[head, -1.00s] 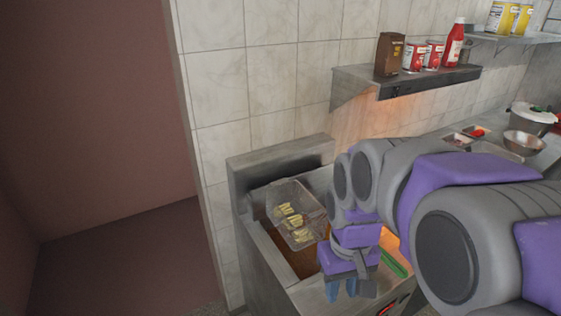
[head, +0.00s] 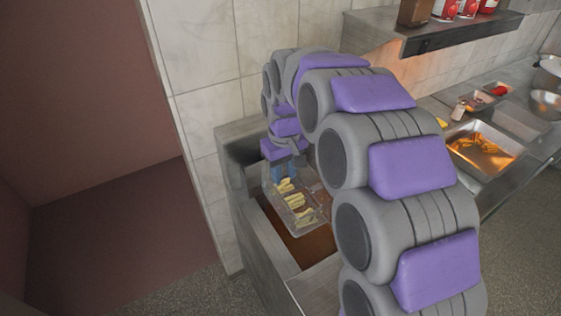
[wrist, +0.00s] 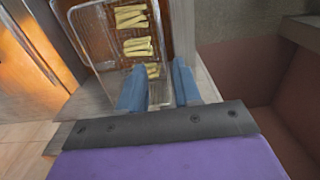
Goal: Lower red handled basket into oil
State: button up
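The wire basket (head: 308,220) holds several pale fries and is over the brown oil (head: 283,236) in the fryer. It also shows in the wrist view (wrist: 92,52), with fries inside. I cannot tell whether its bottom touches the oil. My gripper (head: 285,172) points down at the basket's far end. In the wrist view its two blue fingers (wrist: 163,85) stand apart, close to the basket's end, with nothing clearly held between them. No red handle is visible in the current frames.
The fryer's steel back panel (head: 238,140) stands against the tiled wall. A shelf (head: 440,40) with cans is on the wall at upper right. A metal tray of fries (head: 485,150) is on the counter at right. My arm hides the fryer's right side.

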aim_at(282, 205)
notch_tip(282, 205, down, 14)
jog(key=b, duration=0.3)
jog(key=shift+a, duration=0.1)
jog(key=shift+a, duration=0.15)
jog(key=shift+c, duration=0.3)
grip_shut()
jog(key=shift+o, duration=0.8)
grip_release()
